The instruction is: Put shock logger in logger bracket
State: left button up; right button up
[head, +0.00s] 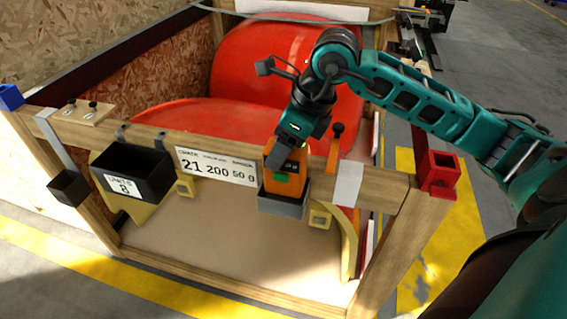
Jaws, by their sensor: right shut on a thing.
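The shock logger (284,178) is an orange box with a dark face and a small green patch. It stands upright at the front wooden rail, right of the number plate. A grey open-topped bracket (284,208) hangs below it, and the logger's lower end is at or inside its mouth; its base is hidden by the bracket's front wall. My right gripper (283,156) comes down from above and is shut on the logger's upper part. My left gripper is not in view.
A wooden crate holds red nosecones (255,75). On its front rail are a number plate (217,166), a black bin (133,175), a small dark holder (69,187) on a strap, and an orange clip (334,150) close right of my gripper. A red corner piece (437,172) is at right.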

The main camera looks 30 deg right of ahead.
notch_tip(320, 180, down, 4)
jog(key=shift+r, duration=0.15)
jog(key=shift+f, duration=0.2)
jog(key=o, duration=1.1)
jog(key=shift+f+b, duration=0.2)
jog(key=shift+b, duration=0.2)
jog(key=o, duration=0.5)
jog(key=shift+r, duration=0.1)
jog(key=shift+r+p, duration=0.2)
jog(key=shift+p, duration=0.15)
jog(key=v, duration=1.1)
jog(key=shift+s+d+r, duration=0.1)
jog(key=shift+s+r, duration=0.05)
jog(key=shift+r, duration=0.25)
